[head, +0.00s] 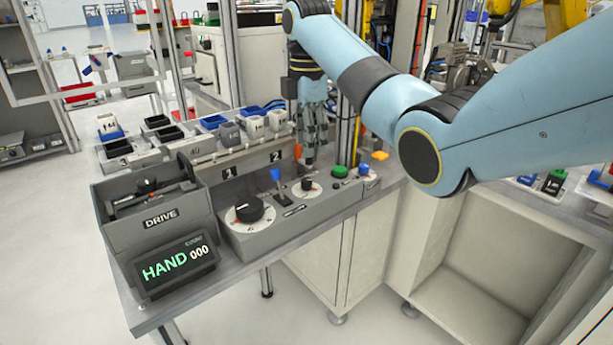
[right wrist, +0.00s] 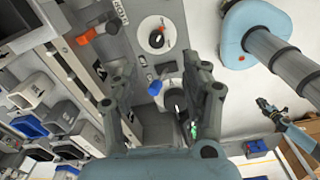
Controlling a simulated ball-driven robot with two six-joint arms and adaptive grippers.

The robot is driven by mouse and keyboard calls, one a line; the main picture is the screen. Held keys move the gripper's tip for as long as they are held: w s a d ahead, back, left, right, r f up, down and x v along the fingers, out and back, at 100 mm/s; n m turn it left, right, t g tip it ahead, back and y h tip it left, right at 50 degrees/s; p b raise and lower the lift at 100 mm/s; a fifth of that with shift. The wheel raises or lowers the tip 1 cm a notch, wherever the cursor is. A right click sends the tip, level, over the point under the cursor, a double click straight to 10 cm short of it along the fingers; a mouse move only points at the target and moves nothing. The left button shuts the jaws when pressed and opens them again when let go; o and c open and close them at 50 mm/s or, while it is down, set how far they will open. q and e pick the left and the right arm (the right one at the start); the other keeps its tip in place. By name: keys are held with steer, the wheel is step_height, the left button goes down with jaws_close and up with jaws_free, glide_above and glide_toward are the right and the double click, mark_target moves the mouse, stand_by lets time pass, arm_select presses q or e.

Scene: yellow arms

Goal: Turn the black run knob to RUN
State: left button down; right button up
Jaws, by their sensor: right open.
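The black run knob appears to be the small black knob (head: 307,184) on a white dial on the grey control panel. The display (head: 175,265) reads HAND 000. My right gripper (head: 312,160) is open, pointing down just above the small knob. In the right wrist view, the knob (right wrist: 180,100) shows between the spread fingers of the right gripper (right wrist: 170,105), with no visible grip on it. What looks like my left gripper (right wrist: 266,105) is small at the right of that view; its jaws are too small to read.
A larger black dial (head: 249,208) and a blue-topped lever (head: 276,175) stand left of the small knob. The DRIVE box (head: 155,218) is at the left. Small bins (head: 170,133) stand behind.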

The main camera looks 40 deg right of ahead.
mark_target(307, 179)
steer(key=shift+n, duration=0.3)
steer(key=f, duration=0.9)
steer(key=shift+w+d+f, duration=0.1)
steer(key=shift+w+f, duration=0.2)
steer(key=shift+w, duration=0.05)
jaws_close()
